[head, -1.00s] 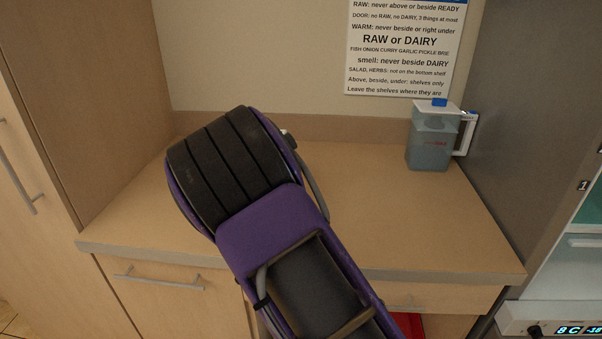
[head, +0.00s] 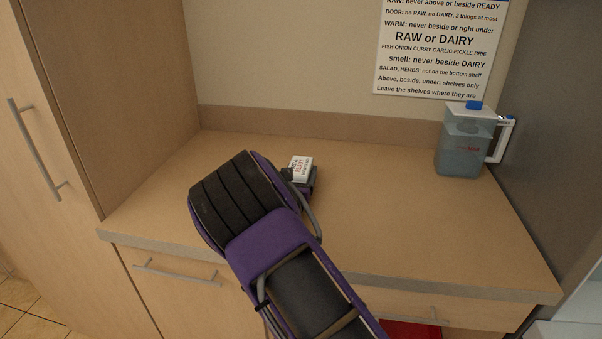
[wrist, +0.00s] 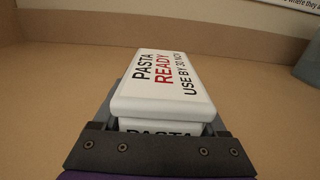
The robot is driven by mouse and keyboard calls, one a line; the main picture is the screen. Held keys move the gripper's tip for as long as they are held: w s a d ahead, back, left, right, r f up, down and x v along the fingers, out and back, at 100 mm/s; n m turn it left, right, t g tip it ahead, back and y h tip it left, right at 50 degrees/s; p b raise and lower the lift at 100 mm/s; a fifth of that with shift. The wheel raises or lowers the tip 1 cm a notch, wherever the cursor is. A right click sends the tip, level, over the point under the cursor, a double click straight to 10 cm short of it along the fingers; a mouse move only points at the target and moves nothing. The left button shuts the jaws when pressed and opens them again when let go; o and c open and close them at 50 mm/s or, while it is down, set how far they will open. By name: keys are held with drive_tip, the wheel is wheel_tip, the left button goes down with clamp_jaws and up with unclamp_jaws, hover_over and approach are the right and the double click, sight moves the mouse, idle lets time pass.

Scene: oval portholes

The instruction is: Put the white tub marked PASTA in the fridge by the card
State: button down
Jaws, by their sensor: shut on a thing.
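The white tub (wrist: 165,90) fills the middle of the wrist view. My gripper (wrist: 160,125) is shut on the tub, with a dark finger along each side. In the head view the tub (head: 300,168) shows just beyond my purple and black arm, over the counter. I cannot tell whether it touches the counter. The card (head: 437,45) of rules hangs on the back wall. Of the fridge, only a pale part (head: 570,325) shows at the lower right edge.
A water jug (head: 466,142) with a blue cap stands at the counter's back right, beside a grey panel (head: 550,130). The counter (head: 400,215) between tub and jug is clear. A tall wooden cabinet (head: 120,100) stands at left. Something red (head: 410,328) shows below the counter.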

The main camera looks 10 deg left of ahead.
unclamp_jaws()
